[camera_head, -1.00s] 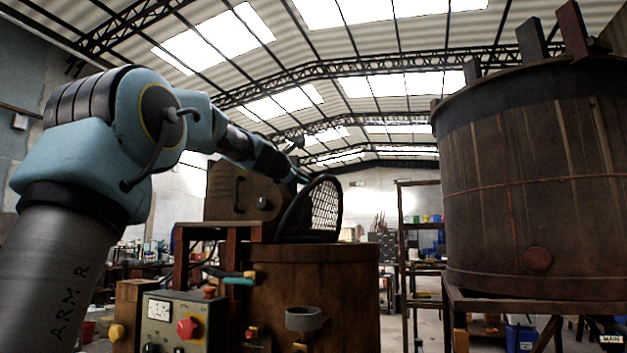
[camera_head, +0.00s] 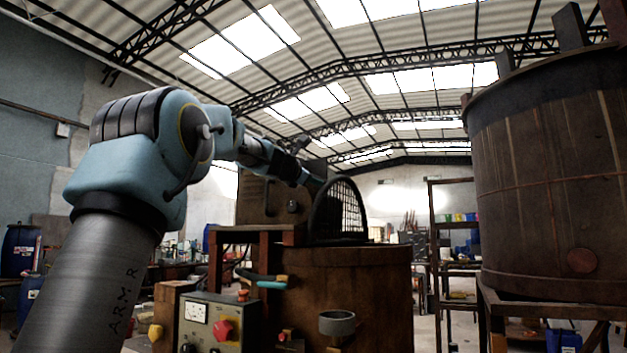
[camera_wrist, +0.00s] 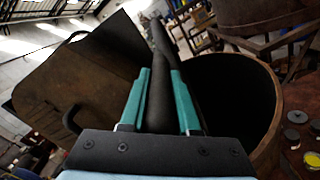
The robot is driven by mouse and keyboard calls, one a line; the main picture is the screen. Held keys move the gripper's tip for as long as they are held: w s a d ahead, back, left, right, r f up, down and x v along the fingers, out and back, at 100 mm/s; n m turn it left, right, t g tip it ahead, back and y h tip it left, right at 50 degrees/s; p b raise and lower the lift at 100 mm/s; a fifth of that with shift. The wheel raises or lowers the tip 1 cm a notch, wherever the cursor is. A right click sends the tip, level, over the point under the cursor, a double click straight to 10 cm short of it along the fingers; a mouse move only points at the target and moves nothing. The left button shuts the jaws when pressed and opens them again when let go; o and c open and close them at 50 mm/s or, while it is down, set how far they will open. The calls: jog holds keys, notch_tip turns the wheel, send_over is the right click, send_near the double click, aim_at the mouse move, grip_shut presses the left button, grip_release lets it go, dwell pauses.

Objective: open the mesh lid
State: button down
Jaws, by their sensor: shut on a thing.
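The mesh lid (camera_head: 346,212) is a dark, round-topped frame with wire mesh. It stands raised, nearly upright, on top of the wooden vat (camera_head: 365,290) in the head view. My gripper (camera_wrist: 160,88) has teal fingers shut around a thick dark bar (camera_wrist: 158,108), which seems to be part of the lid's rim or handle. In the head view my arm reaches over from the left to the lid's upper edge; the fingertips are too small to make out there. In the wrist view the vat's round opening (camera_wrist: 268,75) shows uncovered and dark inside.
A brown box-like housing (camera_head: 262,205) stands just left of the lid. A control box (camera_head: 215,322) with a red knob and a grey cup (camera_head: 337,322) are in front. A large raised vat (camera_head: 545,185) fills the right, with a shelf rack (camera_head: 440,250) behind.

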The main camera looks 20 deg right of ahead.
jog(key=c, duration=0.7)
grip_release()
jog(key=shift+o, duration=0.2)
jog(key=b+v, duration=0.5)
jog(key=v, duration=0.5)
jog(key=shift+s+a+f, duration=0.15)
jog(key=shift+s+a, duration=0.1)
jog(key=shift+a, duration=0.1)
